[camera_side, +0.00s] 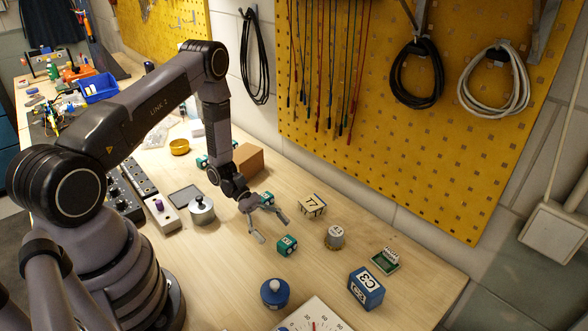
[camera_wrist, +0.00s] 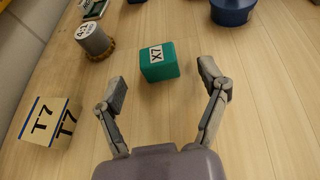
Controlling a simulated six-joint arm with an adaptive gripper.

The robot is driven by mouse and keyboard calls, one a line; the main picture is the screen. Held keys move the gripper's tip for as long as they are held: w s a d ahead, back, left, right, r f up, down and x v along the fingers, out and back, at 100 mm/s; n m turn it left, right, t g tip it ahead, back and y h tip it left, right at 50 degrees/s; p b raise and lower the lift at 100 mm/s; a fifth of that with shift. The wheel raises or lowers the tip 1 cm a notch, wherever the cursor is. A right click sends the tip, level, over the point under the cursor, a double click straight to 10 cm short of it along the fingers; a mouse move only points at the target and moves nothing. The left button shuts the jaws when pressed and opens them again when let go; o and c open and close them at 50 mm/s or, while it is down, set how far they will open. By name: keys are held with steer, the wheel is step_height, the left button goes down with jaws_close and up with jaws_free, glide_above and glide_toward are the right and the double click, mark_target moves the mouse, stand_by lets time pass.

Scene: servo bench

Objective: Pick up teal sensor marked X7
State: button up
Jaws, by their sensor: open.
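The teal sensor marked X7 (camera_wrist: 161,64) is a small block standing on the wooden bench. In the wrist view it lies just beyond the gap between my fingertips, with its white X7 label towards me. In the side view a small teal block (camera_side: 287,246) with a white label sits just in front of my gripper; its lettering is too small to read there. My gripper (camera_side: 272,223) is open and empty, held above the bench. In the wrist view my gripper (camera_wrist: 164,90) has its two fingers spread wide, one on each side, not touching the block.
A cream T7 block (camera_wrist: 45,120) stands at left in the wrist view. A grey cylinder (camera_side: 334,237), a blue C3 block (camera_side: 366,288), a blue round pot (camera_side: 275,293) and a dial gauge (camera_side: 318,318) stand nearby. Another teal block (camera_side: 267,198) sits behind my gripper.

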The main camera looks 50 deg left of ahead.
mark_target(288, 242)
steer(key=x, duration=0.5)
steer(key=shift+w+f, duration=0.1)
steer(key=shift+f, duration=0.1)
steer(key=c, duration=1.2)
steer(key=shift+o, duration=0.2)
steer(key=shift+r, duration=0.1)
